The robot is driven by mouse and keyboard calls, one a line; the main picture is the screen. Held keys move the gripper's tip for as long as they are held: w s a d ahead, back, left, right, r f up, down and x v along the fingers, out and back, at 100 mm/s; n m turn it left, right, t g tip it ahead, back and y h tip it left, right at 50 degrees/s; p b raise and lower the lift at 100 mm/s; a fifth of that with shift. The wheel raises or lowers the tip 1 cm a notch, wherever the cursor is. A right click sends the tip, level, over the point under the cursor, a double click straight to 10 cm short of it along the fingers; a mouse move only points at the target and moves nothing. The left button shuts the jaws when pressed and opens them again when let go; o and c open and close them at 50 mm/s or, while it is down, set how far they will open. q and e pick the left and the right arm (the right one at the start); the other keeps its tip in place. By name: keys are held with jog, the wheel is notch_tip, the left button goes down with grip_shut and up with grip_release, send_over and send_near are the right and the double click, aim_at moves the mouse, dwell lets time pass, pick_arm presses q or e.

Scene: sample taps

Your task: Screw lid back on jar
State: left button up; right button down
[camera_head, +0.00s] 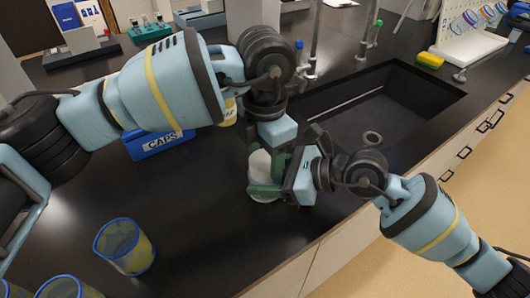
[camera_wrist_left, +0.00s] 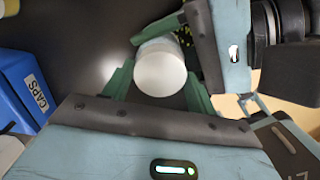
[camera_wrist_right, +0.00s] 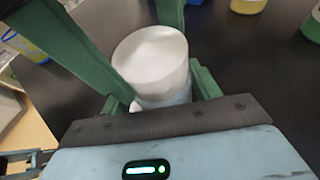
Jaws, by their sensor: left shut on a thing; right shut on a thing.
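A jar with a white lid (camera_head: 261,163) stands on the black counter between my two grippers. In the right wrist view the white lid (camera_wrist_right: 150,52) sits on top of the pale jar body (camera_wrist_right: 166,98), slightly tilted in the picture. My left gripper (camera_wrist_left: 158,84) comes from above with its green fingers on both sides of the white lid, shut on it. My right gripper (camera_wrist_right: 163,88) comes from the side, low down, and is shut on the jar body. Fingers hide much of the jar, and I cannot tell how far the lid is threaded.
A blue bin marked CAPS (camera_head: 160,145) stands left of the jar, partly behind my left arm. A blue-rimmed cup (camera_head: 125,247) stands at the front left. The counter before the jar is clear.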

pick_arm(q)
jog(key=o, duration=1.2)
jog(key=shift+c, duration=0.2)
notch_tip(320, 180, up, 12)
pick_arm(e)
jog(key=shift+c, duration=1.4)
grip_release()
